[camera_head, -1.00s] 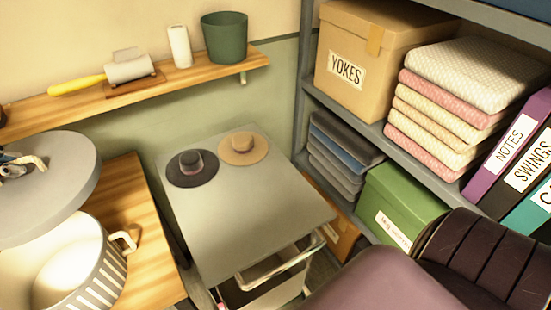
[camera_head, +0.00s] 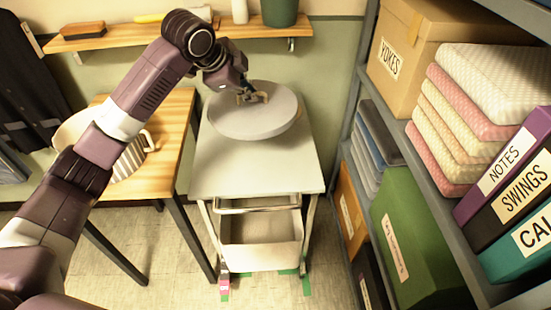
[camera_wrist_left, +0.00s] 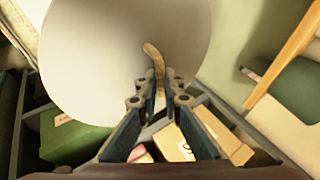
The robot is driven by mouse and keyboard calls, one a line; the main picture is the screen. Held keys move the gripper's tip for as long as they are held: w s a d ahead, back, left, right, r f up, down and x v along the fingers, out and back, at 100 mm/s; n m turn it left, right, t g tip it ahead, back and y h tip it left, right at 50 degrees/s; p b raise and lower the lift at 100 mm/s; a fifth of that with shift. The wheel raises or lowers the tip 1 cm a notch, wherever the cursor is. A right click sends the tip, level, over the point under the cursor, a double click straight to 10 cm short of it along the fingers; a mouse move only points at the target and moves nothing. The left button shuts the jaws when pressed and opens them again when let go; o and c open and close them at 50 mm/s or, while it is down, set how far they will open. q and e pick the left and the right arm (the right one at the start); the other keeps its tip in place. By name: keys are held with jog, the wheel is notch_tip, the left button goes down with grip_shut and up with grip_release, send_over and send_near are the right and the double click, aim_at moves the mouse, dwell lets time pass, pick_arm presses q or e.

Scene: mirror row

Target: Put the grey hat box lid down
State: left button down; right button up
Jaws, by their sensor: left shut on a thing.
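The grey hat box lid (camera_head: 258,122) is a round, flat disc over the back part of the grey cart top (camera_head: 255,172). I cannot tell whether it touches anything beneath. My left gripper (camera_head: 252,98) is at the lid's upper side, shut on its small tan handle. In the left wrist view the lid (camera_wrist_left: 105,60) fills the upper left, and its curved handle (camera_wrist_left: 153,55) runs between the fingers of my left gripper (camera_wrist_left: 162,95). My right gripper is out of view.
The front of the cart top is bare. A wall shelf (camera_head: 235,30) with a green pot (camera_head: 279,10) runs behind. A shelving unit with the YOKES box (camera_head: 405,45), folded fabrics (camera_head: 455,115) and binders (camera_head: 510,190) stands close on the right.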

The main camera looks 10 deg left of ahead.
pick_arm(q)
jog(key=f, duration=0.7)
jog(key=f+p, duration=0.1)
jog(key=f, duration=0.7)
jog(key=shift+a+f+p, duration=0.2)
jog(key=shift+f+p, duration=0.05)
jog(key=shift+p, duration=0.05)
jog(key=shift+f, duration=1.85)
jog(key=shift+f, duration=0.15)
jog(key=c, duration=2.1)
grip_release()
